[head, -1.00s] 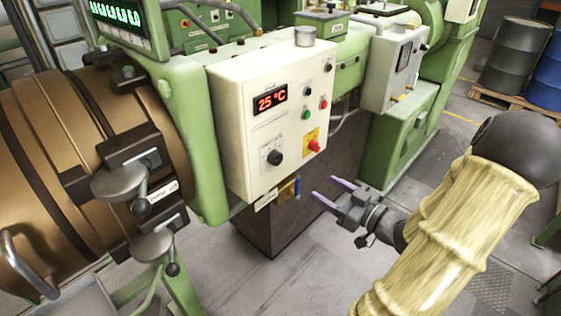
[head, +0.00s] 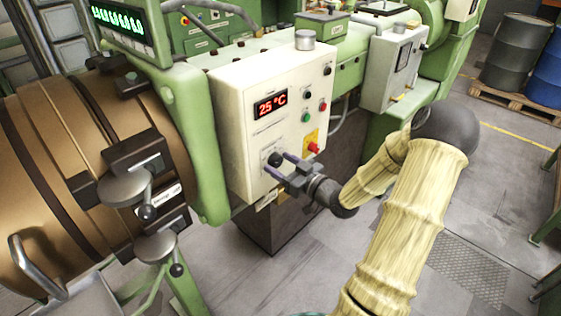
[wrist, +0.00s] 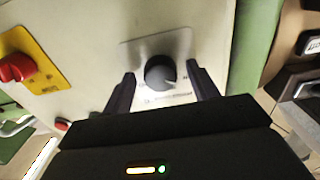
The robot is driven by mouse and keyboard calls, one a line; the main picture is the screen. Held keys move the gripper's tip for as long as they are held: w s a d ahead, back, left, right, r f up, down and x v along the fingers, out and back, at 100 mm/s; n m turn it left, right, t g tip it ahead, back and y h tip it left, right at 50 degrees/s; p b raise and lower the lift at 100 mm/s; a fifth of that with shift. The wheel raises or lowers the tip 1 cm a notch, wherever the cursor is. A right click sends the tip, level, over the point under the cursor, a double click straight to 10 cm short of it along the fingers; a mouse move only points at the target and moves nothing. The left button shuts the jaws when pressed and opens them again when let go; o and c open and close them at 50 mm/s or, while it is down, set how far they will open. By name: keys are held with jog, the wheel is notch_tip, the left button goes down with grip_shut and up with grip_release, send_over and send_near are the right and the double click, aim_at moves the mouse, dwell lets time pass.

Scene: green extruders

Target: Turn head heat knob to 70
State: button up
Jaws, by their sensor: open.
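The black heat knob (head: 275,159) sits low on the front of the cream control box (head: 235,125). The red display (head: 271,105) on that box reads 25 °C. My gripper (head: 279,166) is open at the knob in the head view. In the wrist view the knob (wrist: 160,73) shows on a grey plate between my two open fingers (wrist: 160,88), with a gap on each side. The fingers do not appear to touch the knob. The lower part of the plate's printing is too small to read.
A red button on a yellow plate (head: 312,142) is close to the right of the knob; it also shows in the wrist view (wrist: 18,68). Small buttons and switches are above it. The brown barrel (head: 60,160) with clamp levers stands left. Open floor lies in front.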

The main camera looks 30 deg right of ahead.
jog(key=shift+w+a, duration=0.15)
jog(key=shift+w, duration=0.2)
jog(key=c, duration=1)
